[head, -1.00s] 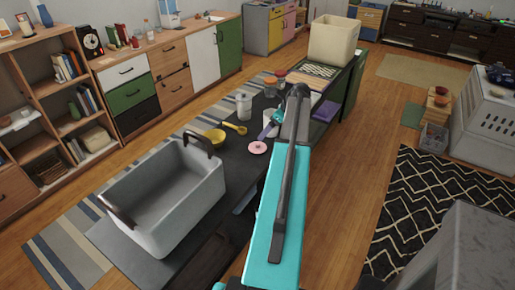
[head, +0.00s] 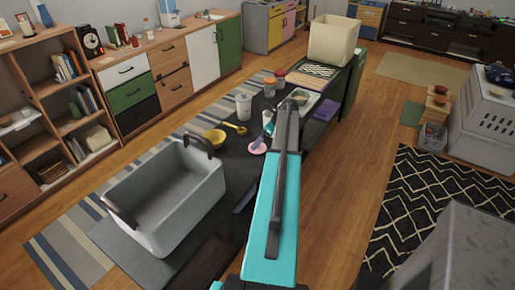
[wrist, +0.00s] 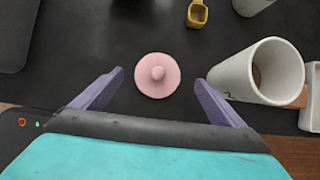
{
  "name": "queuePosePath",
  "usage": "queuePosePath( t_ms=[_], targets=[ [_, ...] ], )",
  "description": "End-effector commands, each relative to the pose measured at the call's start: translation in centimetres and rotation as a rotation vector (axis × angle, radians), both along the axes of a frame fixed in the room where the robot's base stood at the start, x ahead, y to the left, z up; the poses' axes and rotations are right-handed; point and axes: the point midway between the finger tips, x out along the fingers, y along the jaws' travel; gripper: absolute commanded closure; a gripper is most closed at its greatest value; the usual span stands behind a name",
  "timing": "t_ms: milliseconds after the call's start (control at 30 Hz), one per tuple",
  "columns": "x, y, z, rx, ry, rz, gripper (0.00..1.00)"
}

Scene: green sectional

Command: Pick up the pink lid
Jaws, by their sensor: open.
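The pink lid (head: 257,149) lies flat on the dark table. In the wrist view the pink lid (wrist: 158,75) is a round disc with a small knob in its middle. My gripper (wrist: 158,88) is open, with its two purple fingers apart to the left and right of the lid and nothing between them touching it. In the head view my gripper (head: 262,143) is over the lid and partly hides it.
A large grey bin (head: 165,205) stands at the left. The table around the lid's left side is clear.

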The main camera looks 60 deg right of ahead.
Motion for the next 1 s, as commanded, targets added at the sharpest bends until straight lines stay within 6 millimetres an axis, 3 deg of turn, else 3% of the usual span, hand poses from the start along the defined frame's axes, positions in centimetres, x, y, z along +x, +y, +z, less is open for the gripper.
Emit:
queuePosePath(
  t_ms=[533, 1000],
  targets=[
    [0.4, 0.0, -0.6, 0.0, 0.0, -0.001, 0.07],
    [2.5, 0.2, -4.2, 0.001, 0.0, -0.002, 0.07]
  ],
)
